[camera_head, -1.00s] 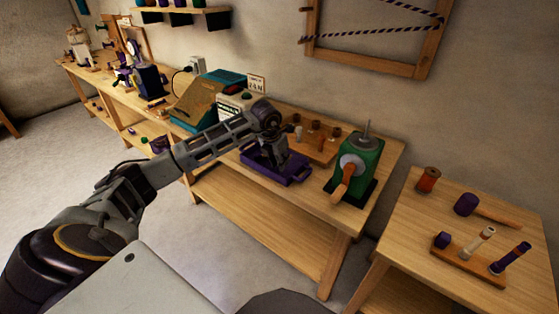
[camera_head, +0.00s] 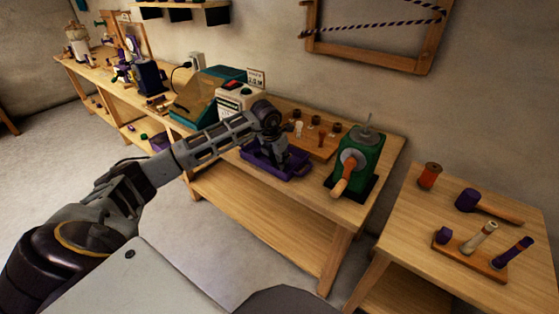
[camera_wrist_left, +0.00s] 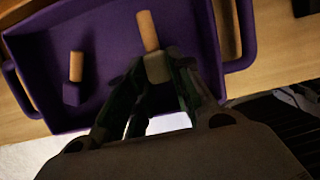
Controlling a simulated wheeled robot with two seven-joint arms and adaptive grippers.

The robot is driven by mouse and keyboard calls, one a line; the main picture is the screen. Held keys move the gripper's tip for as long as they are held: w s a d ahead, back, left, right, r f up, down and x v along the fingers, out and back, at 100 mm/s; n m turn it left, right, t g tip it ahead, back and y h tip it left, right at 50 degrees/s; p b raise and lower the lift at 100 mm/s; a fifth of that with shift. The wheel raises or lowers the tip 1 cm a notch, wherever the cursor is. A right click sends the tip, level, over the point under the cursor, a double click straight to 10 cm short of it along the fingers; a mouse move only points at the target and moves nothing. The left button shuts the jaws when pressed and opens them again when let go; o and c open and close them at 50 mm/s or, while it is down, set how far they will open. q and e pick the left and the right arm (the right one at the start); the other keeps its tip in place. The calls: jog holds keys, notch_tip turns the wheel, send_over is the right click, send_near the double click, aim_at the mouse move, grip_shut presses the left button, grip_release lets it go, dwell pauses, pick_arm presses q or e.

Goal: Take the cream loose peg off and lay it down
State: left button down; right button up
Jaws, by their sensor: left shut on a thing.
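My left gripper (camera_head: 275,158) is low over the purple tray (camera_head: 296,177) on the long bench. In the left wrist view the gripper (camera_wrist_left: 158,72) is shut on the cream head of a peg (camera_wrist_left: 157,67). The peg's bare wooden shaft (camera_wrist_left: 147,28) points away from the fingers, over the floor of the tray (camera_wrist_left: 115,30). I cannot tell whether the shaft touches the floor. A purple-headed peg (camera_wrist_left: 72,92) lies apart to the left in the tray. In the head view the arm hides the held peg. My right gripper is not in view.
A wooden peg board (camera_head: 312,148) stands behind the tray. A green cranked machine (camera_head: 362,152) is to its right. A side table (camera_head: 420,228) holds a spool (camera_head: 429,174), a mallet (camera_head: 487,206) and a rack (camera_head: 470,256). A control box (camera_head: 232,103) stands behind my forearm.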

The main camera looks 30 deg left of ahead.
pick_arm(q)
jog(key=shift+f+b, duration=0.35)
jog(key=shift+f, duration=0.25)
jog(key=c, duration=1.2)
grip_release()
jog(key=shift+p+v, duration=0.85)
jog(key=shift+v, duration=0.7)
jog(key=shift+r, duration=0.1)
jog(key=shift+v, duration=5.9)
